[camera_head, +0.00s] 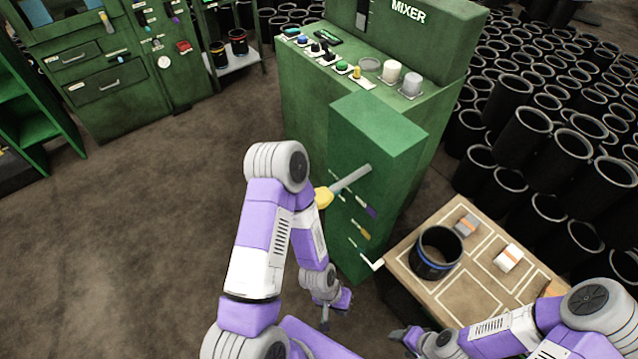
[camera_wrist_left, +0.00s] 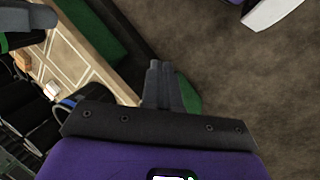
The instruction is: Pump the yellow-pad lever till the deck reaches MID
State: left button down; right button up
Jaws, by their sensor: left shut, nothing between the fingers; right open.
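The lever (camera_head: 352,179) is a grey bar on the side of the green mixer cabinet (camera_head: 385,135), with a yellow pad (camera_head: 324,197) on its near end. My left arm partly covers the pad. My left gripper (camera_head: 325,324) is shut and empty, pointing down well below the pad, apart from it. Its closed fingers (camera_wrist_left: 163,85) show in the left wrist view. The wooden-topped deck (camera_head: 425,285) stands right of the cabinet, its corner near a white mark (camera_head: 377,265). An orange tag (camera_head: 361,233) and a purple tag (camera_head: 371,212) sit higher. My right gripper (camera_head: 402,336) is open near the deck's front.
A black sleeve with a blue band (camera_head: 437,252) and small blocks (camera_head: 508,257) stand on the deck. Black sleeves (camera_head: 520,105) are stacked behind it. Buttons (camera_head: 342,66) line the mixer's top. The floor (camera_head: 140,220) on the left is clear.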

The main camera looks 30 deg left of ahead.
pick_arm(q)
notch_tip(320, 180, up, 16)
jog(key=p, duration=1.6)
pick_arm(e)
jog(key=shift+o, duration=0.5)
notch_tip(320, 180, up, 16)
pick_arm(q)
notch_tip(320, 180, up, 27)
jog(key=n+y+p, duration=0.4)
jog(key=n+p, duration=0.3)
jog(key=n, duration=0.4)
send_over(321, 194)
jog(key=shift+f+g, duration=0.1)
jog(key=shift+g, duration=0.2)
pick_arm(e)
notch_tip(321, 194, up, 7)
jog(key=shift+r, duration=0.15)
pick_arm(q)
jog(key=shift+w+f, duration=0.1)
pick_arm(e)
jog(key=shift+w, duration=0.1)
pick_arm(q)
notch_tip(321, 194, down, 14)
